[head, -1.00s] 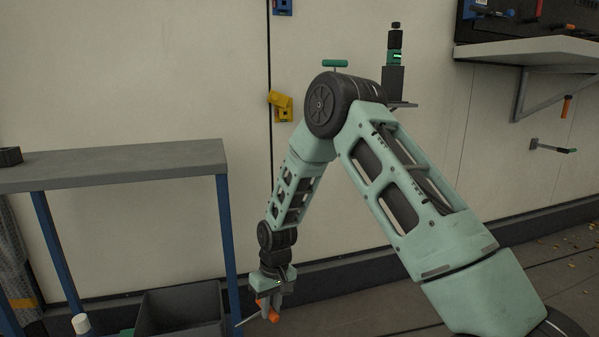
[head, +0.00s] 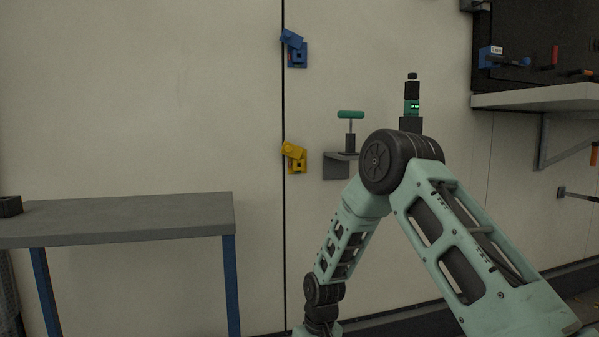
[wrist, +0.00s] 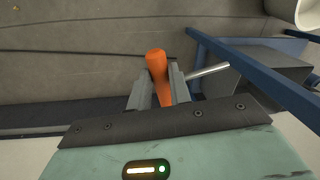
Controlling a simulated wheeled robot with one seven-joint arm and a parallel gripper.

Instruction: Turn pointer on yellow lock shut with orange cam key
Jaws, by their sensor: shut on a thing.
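The yellow lock (head: 297,163) is mounted on the pale wall beside a dark vertical seam, with its upper part tilted. Its pointer setting is too small to read. In the wrist view, my gripper (wrist: 160,82) is shut on the orange handle of the cam key (wrist: 156,65). A metal shaft, seemingly the key's, sticks out to the right of the fingers. In the head view the fingers and key are below the picture's edge. My gripper is well below the yellow lock.
A blue lock (head: 296,52) sits above the yellow one. A green T-handle (head: 350,114) stands on a small wall bracket to the right. A grey-topped bench (head: 120,220) with blue legs is at left. A shelf (head: 540,97) is at upper right.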

